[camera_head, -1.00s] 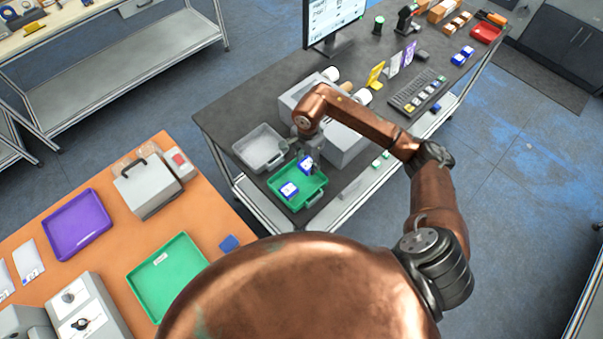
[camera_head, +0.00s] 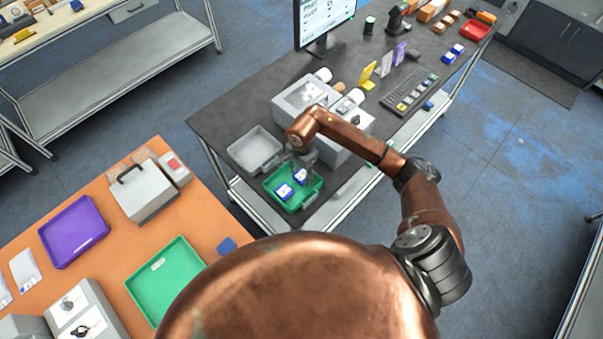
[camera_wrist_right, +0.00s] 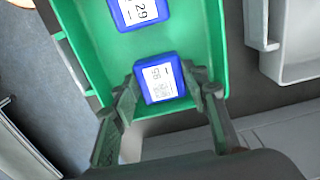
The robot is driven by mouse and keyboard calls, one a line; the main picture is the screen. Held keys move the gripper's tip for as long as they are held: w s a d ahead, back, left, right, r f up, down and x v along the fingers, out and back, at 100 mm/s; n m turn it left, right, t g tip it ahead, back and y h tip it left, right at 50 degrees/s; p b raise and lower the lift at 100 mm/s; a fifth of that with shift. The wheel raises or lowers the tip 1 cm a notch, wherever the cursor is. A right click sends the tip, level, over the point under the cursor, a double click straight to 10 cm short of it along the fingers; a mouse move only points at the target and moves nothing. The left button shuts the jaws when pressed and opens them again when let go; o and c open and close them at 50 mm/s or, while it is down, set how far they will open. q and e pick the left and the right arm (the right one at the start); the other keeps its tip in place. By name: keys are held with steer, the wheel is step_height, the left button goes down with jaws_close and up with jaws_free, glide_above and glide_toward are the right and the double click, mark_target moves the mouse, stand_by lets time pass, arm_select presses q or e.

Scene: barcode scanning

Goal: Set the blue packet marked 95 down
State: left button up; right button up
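The blue packet marked 95 (camera_wrist_right: 161,78) is inside the green tray (camera_wrist_right: 215,45) on the dark table, near the tray's edge in the right wrist view. It also shows in the head view (camera_head: 300,176). My right gripper (camera_wrist_right: 163,88) has a finger at each side of this packet and appears shut on it. The packet looks level with the tray's floor, but contact under it is hidden. A second blue packet marked 29 (camera_wrist_right: 140,11) lies in the same tray, apart from it; the head view shows it too (camera_head: 284,192). My left gripper is not in view.
A grey tray (camera_head: 236,152) stands beside the green one. A grey machine (camera_head: 300,96) stands behind my right gripper. A keypad (camera_head: 410,92), card stands and a monitor (camera_head: 322,22) are farther along the dark table. An orange table (camera_head: 130,262) stands at the left.

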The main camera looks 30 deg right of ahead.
mark_target(301, 176)
steer(key=o, duration=0.4)
steer(key=shift+c, duration=0.2)
steer(key=shift+r, duration=0.1)
steer(key=shift+r, duration=0.2)
step_height(301, 176, up, 12)
steer(key=b, duration=0.2)
steer(key=shift+f, duration=0.15)
